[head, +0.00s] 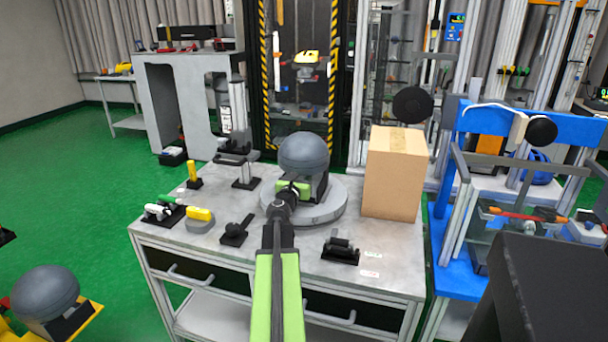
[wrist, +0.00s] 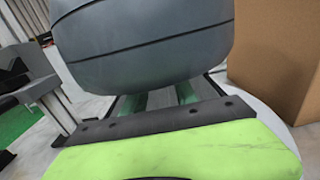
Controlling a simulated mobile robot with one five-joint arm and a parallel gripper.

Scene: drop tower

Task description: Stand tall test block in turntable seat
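A grey dome-topped block (head: 304,156) with a dark lower part stands upright, as far as I can see, over the round grey turntable (head: 325,212). I take it to be the test block. The seat under it is hidden. My green gripper (head: 292,188) is at the front of the block, low below the dome. In the wrist view the dome (wrist: 145,45) fills the top, just beyond the gripper's dark bar. Green strips run forward under the dome. The fingertips are hidden, so I cannot tell whether they grip the block.
A tall cardboard box (head: 393,172) stands close right of the turntable. Small fixtures, including a black clamp (head: 237,232) and a yellow-handled tool (head: 200,218), lie left on the bench (head: 285,262). A similar grey dome (head: 45,290) is at lower left.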

